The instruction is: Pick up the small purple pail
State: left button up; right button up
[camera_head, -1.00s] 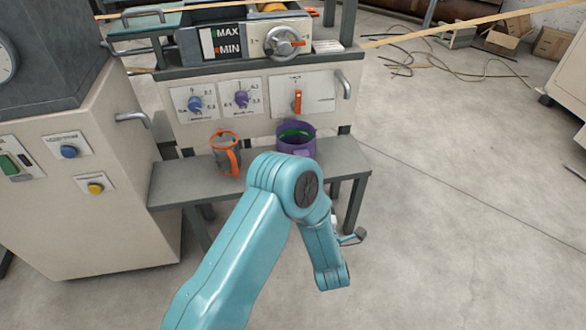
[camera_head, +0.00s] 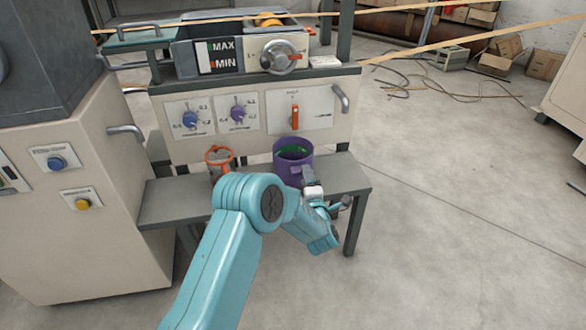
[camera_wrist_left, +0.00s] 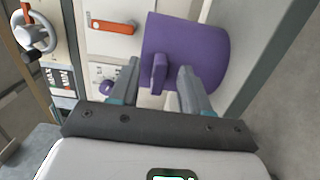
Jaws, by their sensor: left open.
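The small purple pail (camera_head: 291,166) stands upright on the grey bench below the control panel, with something green showing inside it. My left gripper (camera_head: 312,178) is at the pail's front right side. In the left wrist view the pail (camera_wrist_left: 200,52) lies ahead of the open fingers, and its purple handle (camera_wrist_left: 159,74) sticks out between the fingertips of the left gripper (camera_wrist_left: 157,78). The fingers appear to be on both sides of the handle; whether they touch it cannot be told. My right gripper does not show.
An orange-rimmed mug (camera_head: 218,160) stands left of the pail, partly behind my arm. The bench (camera_head: 175,205) is bare at its left end. The panel with its orange lever (camera_head: 295,117) rises behind. A cabinet (camera_head: 85,245) stands at left.

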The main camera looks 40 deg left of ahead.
pick_arm(q)
jog(key=shift+x, duration=1.05)
grip_shut()
